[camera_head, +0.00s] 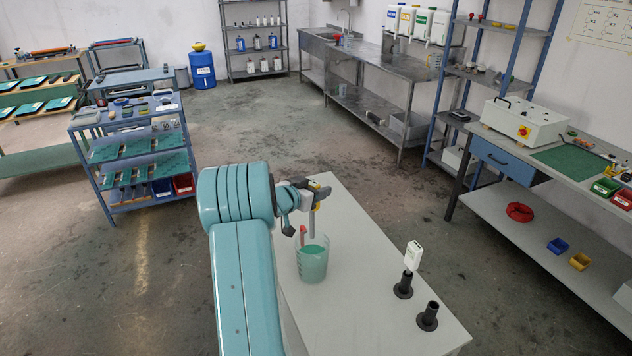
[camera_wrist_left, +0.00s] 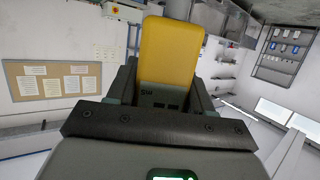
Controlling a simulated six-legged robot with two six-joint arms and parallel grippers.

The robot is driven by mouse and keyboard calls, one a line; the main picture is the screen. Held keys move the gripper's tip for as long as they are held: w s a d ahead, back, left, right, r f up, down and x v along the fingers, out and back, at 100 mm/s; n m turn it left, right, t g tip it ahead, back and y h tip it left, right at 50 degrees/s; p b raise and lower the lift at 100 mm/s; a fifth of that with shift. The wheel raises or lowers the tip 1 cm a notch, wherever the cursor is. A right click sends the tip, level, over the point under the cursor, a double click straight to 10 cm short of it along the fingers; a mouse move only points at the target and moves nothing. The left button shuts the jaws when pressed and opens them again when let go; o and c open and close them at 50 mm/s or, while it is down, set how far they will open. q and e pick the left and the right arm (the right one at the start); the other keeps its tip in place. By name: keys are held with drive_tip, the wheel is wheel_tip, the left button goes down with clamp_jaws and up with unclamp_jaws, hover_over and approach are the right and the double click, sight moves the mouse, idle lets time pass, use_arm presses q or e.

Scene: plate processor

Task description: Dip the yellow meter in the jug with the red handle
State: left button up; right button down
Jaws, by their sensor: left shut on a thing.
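The jug with the red handle (camera_head: 312,262) stands on the light table and holds green liquid. Its red handle (camera_head: 303,236) is at the upper left of the jug. My left gripper (camera_head: 307,192) is shut on the yellow meter (camera_wrist_left: 170,52), which fills the space between the fingers in the left wrist view. In the head view only a small yellow part of the meter (camera_head: 314,185) shows, with a thin grey part pointing down above the jug's back rim. Whether its lower tip is inside the jug cannot be told. My right gripper is out of view.
A white meter (camera_head: 412,255) stands upright in a black holder (camera_head: 403,287). A second black holder (camera_head: 428,317) in front is empty. The table (camera_head: 350,325) is otherwise clear. A bench with a white machine (camera_head: 522,122) stands at the right.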

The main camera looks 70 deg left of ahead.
use_arm(q)
wheel_tip(320, 180, down, 16)
drive_tip(key=b, duration=1.3)
drive_tip(key=shift+r, duration=0.25)
idle(2.3)
